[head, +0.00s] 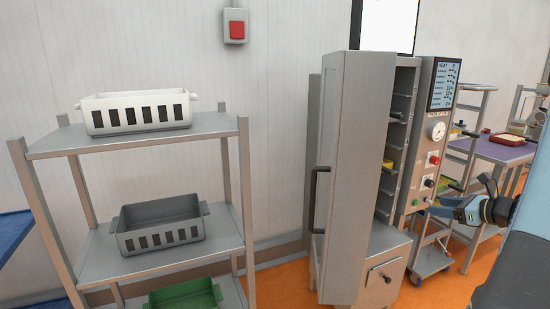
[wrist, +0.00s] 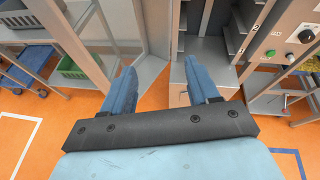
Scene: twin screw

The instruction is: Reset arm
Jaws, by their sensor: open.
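My gripper (wrist: 160,78) is open and empty in the wrist view, its two blue fingers apart with only orange floor and a cabinet base between and beyond them. In the head view my gripper (head: 436,208) is at the right edge, held in the air in front of the control panel (head: 437,130). My blue and dark arm shows behind it. The tall grey cabinet (head: 385,242) has its door (head: 345,180) swung open, with shelves showing inside. The wrist view shows the cabinet's lower part and the panel's knobs beyond the fingers.
A metal rack (head: 140,262) at the left holds a white bin (head: 138,111), a grey bin (head: 162,225) and a green bin (head: 184,296). A red wall button (head: 236,29) is above. A purple-topped table (head: 505,151) with a tray stands at the right. Orange floor is open in front.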

